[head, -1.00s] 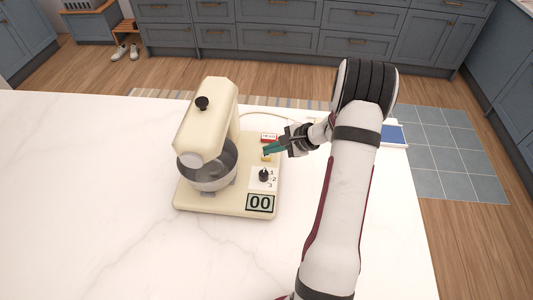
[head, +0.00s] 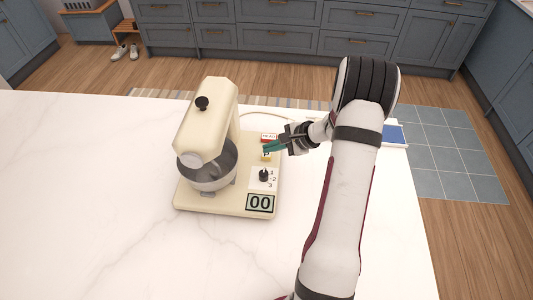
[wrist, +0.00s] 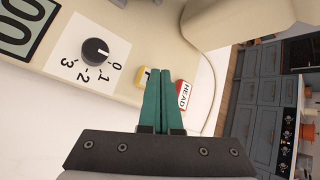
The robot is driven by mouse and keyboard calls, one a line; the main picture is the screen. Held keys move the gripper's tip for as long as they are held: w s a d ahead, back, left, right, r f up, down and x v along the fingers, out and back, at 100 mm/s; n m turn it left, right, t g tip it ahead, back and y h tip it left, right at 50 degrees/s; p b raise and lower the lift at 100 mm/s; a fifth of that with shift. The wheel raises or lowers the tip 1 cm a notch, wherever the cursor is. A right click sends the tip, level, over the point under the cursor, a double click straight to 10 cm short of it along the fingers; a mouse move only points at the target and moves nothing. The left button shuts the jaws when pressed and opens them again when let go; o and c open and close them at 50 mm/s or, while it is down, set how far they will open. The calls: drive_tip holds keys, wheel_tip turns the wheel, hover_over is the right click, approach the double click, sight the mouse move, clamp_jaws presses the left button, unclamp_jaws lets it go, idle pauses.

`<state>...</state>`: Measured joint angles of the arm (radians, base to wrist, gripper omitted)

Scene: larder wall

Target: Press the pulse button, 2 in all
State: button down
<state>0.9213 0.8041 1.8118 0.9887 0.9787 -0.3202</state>
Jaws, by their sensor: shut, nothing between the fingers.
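A cream stand mixer (head: 210,125) stands on the white counter. The yellow pulse button (head: 266,157) is on its right side panel, above the black dial (head: 263,175). In the wrist view the button (wrist: 141,78) is partly hidden behind the fingers, with part of its letter showing. My gripper (head: 266,148) has its teal fingers shut and empty, with tips close to the button. In the wrist view the fingers (wrist: 164,72) lie between the button and the HEAD label. Contact cannot be told. The display (head: 260,203) reads 00.
A red and white HEAD label or switch (head: 269,137) sits just behind the button, and shows beside the fingers in the wrist view (wrist: 183,93). The metal bowl (head: 212,168) is under the mixer head. The counter (head: 90,200) is clear to the left.

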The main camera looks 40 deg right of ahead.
sight(271, 155)
drive_tip(key=shift+r, duration=0.35)
drive_tip(key=shift+r, duration=2.5)
idle(0.6)
wheel_tip(271, 155, up, 4)
drive_tip(key=shift+f, duration=0.1)
drive_tip(key=shift+f, duration=0.1)
drive_tip(key=shift+f, duration=4.35)
